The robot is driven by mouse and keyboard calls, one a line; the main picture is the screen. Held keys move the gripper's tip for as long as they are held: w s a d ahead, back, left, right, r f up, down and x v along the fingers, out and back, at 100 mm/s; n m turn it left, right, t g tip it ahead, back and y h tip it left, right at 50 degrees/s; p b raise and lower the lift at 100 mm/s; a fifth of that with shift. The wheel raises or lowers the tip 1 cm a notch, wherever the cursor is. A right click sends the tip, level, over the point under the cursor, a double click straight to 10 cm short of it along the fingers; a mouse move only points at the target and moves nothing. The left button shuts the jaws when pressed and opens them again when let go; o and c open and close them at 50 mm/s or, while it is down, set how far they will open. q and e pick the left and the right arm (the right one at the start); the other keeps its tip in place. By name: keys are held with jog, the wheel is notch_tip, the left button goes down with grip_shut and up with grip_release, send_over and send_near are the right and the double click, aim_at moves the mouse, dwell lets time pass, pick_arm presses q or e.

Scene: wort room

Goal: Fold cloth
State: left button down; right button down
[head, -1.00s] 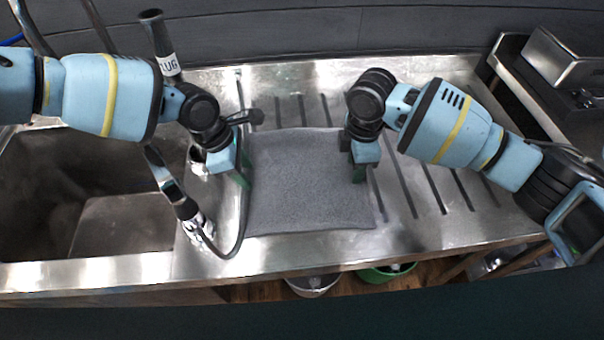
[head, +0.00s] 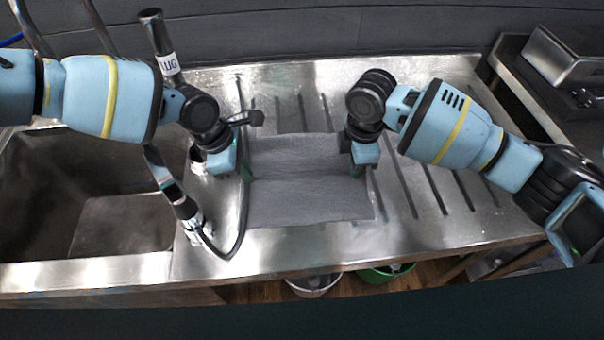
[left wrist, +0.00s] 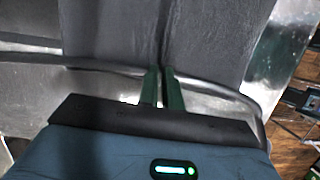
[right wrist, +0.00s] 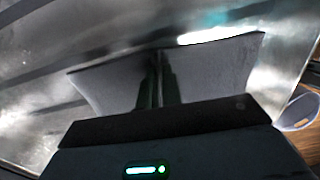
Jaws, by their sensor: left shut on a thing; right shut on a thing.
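The grey cloth (head: 306,202) lies on the steel drainboard, with a raised ridge running left to right across its middle. My left gripper (head: 245,173) is shut on the cloth's left edge at the ridge. In the left wrist view its green fingers (left wrist: 163,75) pinch the cloth (left wrist: 212,35), which spreads to both sides of them. My right gripper (head: 358,172) is shut on the right edge, opposite the left one. In the right wrist view its dark fingers (right wrist: 156,65) meet at the raised fold of the cloth (right wrist: 210,68). Fingertips are partly hidden in the head view.
A sink basin (head: 110,190) lies to the left. A black spray hose (head: 240,205) hangs close beside the cloth's left edge. The grooved drainboard (head: 440,215) is free to the right. A metal box (head: 568,60) stands at the far right.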

pick_arm(q)
jog(key=shift+f, duration=0.1)
pick_arm(e)
jog(key=shift+s+f, duration=0.1)
jog(key=shift+f, duration=0.1)
